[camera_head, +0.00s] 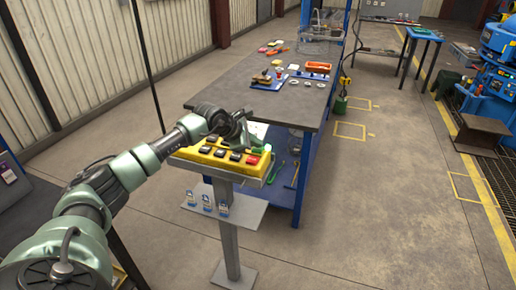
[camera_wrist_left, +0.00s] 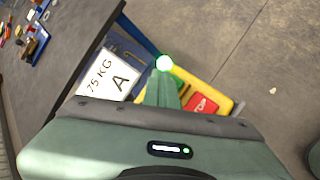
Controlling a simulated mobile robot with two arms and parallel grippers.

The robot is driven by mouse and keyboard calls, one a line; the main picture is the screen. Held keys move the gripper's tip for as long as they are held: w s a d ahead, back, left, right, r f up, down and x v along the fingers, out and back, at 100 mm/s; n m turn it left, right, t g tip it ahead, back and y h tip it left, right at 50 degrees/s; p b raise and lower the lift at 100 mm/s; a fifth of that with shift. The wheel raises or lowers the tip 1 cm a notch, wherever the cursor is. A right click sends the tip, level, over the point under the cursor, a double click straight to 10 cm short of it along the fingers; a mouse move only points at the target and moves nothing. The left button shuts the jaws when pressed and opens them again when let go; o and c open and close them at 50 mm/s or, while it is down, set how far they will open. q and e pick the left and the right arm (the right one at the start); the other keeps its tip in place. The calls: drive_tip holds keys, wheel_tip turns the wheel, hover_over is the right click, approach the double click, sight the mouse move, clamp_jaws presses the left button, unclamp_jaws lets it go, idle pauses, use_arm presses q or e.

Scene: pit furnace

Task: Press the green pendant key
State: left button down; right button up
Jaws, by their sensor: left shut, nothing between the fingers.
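The yellow pendant box (camera_head: 222,158) sits on top of a grey post, with dark keys and a red key (camera_head: 252,160) on its face. In the left wrist view the red key (camera_wrist_left: 201,105) reads STOP, beside the yellow box edge (camera_wrist_left: 222,104). The fingers (camera_wrist_left: 163,78) partly hide the key; contact cannot be told for certain. My right gripper is not seen.
A dark-topped workbench (camera_head: 300,100) with several parts and trays stands just behind the pendant. A white card reading 75 KG A (camera_wrist_left: 108,78) lies by the box. A small grey shelf (camera_head: 240,212) juts from the post. Open floor (camera_head: 370,220) lies to the right.

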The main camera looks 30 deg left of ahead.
sight(256, 150)
use_arm(q)
drive_tip(key=shift+r+p, duration=0.4)
drive_tip(key=shift+r, duration=0.4)
drive_tip(key=shift+r, duration=0.15)
drive_tip(key=shift+r+p, duration=1.45)
drive_tip(key=shift+r, duration=0.95)
